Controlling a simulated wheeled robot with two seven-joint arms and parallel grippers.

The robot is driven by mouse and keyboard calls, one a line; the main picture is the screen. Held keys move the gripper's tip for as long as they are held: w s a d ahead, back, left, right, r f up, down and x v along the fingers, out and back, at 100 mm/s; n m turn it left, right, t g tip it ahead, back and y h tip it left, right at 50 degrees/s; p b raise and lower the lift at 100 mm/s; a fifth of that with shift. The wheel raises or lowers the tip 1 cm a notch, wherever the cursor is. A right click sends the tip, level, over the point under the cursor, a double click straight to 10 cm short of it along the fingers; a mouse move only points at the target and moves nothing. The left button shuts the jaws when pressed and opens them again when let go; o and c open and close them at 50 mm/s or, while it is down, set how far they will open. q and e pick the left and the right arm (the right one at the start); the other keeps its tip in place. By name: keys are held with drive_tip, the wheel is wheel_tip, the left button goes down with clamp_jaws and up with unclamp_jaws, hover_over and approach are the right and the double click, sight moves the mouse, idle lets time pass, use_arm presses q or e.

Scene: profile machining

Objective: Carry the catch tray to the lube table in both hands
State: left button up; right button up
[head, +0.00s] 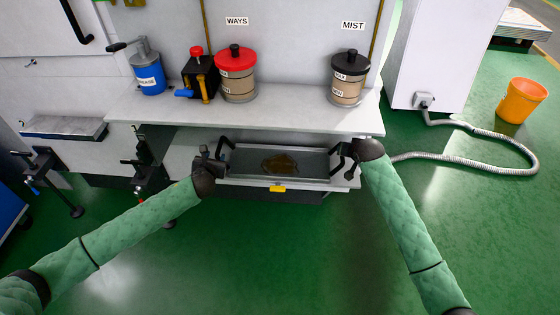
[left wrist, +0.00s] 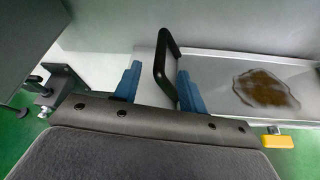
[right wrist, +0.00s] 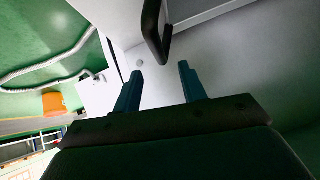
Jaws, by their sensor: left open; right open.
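The catch tray (head: 240,170) is a shallow grey tray with a brown oily puddle (head: 280,164) in it and a black handle at each end. It sits on the low shelf under the white counter. My left gripper (head: 212,160) is at the left handle; in the left wrist view the open blue fingers (left wrist: 157,85) stand on either side of the black handle (left wrist: 166,62), apart from it. My right gripper (head: 349,155) is by the right handle; in the right wrist view its open fingers (right wrist: 160,82) are empty, with the handle (right wrist: 154,30) just beyond their tips.
The white counter (head: 270,117) overhangs the tray and carries a blue can (head: 149,78), a red-lidded pot (head: 236,82) and a black-lidded pot (head: 348,83). A yellow tab (head: 278,188) is at the tray's front. Black clamps (head: 52,180) stand left.

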sight(218, 150)
use_arm(q)
drive_tip(key=shift+w, duration=0.1)
drive_tip(key=shift+x, duration=3.85)
use_arm(e)
drive_tip(key=shift+x, duration=3.95)
use_arm(q)
drive_tip(key=shift+c, duration=0.3)
use_arm(e)
drive_tip(key=shift+s, duration=0.1)
drive_tip(key=shift+c, duration=0.4)
use_arm(q)
clamp_jaws()
use_arm(e)
clamp_jaws()
use_arm(q)
drive_tip(key=shift+r, duration=0.1)
use_arm(e)
drive_tip(key=shift+r, duration=0.1)
